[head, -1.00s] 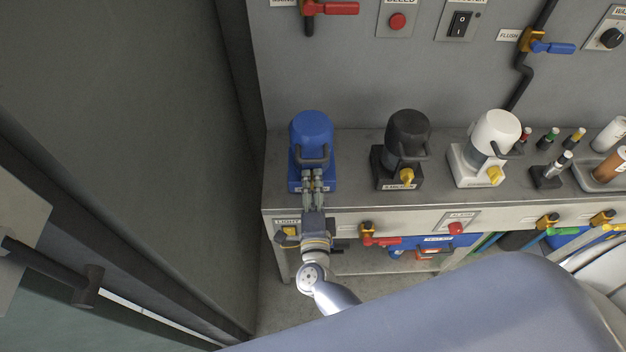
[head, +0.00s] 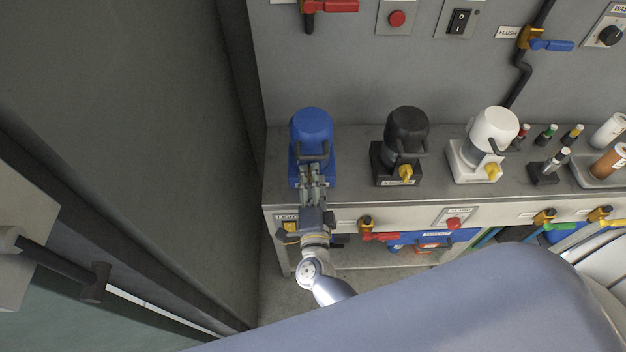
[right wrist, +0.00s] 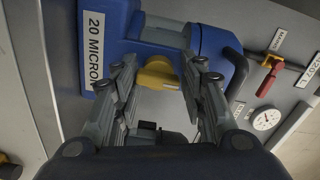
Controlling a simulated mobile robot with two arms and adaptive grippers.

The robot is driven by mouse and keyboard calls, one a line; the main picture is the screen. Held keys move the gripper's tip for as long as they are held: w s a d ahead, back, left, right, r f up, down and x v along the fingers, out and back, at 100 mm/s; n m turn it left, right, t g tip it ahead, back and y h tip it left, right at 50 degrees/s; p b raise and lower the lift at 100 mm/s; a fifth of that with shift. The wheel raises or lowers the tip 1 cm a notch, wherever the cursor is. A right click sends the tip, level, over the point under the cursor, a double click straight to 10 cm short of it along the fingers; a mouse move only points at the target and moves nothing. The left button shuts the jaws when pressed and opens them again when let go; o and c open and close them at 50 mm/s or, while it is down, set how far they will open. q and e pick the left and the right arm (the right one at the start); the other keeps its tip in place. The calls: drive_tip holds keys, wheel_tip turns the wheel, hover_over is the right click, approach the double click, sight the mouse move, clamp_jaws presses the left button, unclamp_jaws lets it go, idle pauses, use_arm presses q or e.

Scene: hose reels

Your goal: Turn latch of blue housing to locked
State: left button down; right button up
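The blue housing (head: 312,124) stands at the left end of the bench, on a blue base. In the right wrist view its blue base (right wrist: 118,36) carries a "20 MICRON" label, and its yellow latch (right wrist: 157,74) shows between my fingers. My right gripper (head: 312,170) reaches to the front of the housing and hides the latch in the head view. In the right wrist view the right gripper (right wrist: 160,68) is open, its fingers on either side of the latch. The right finger looks very close to the latch; I cannot tell if it touches. My left gripper is not in view.
A black housing (head: 407,130) and a white housing (head: 496,128) with yellow latches stand to the right on the bench (head: 350,190). A red-handled valve (head: 378,234) is on the bench front. A tall dark panel (head: 150,130) is close on the left.

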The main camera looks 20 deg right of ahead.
drive_tip(key=shift+o, duration=0.7)
drive_tip(key=shift+s, duration=0.15)
drive_tip(key=v, duration=1.1)
drive_tip(key=shift+s, duration=0.35)
drive_tip(key=shift+a, duration=0.15)
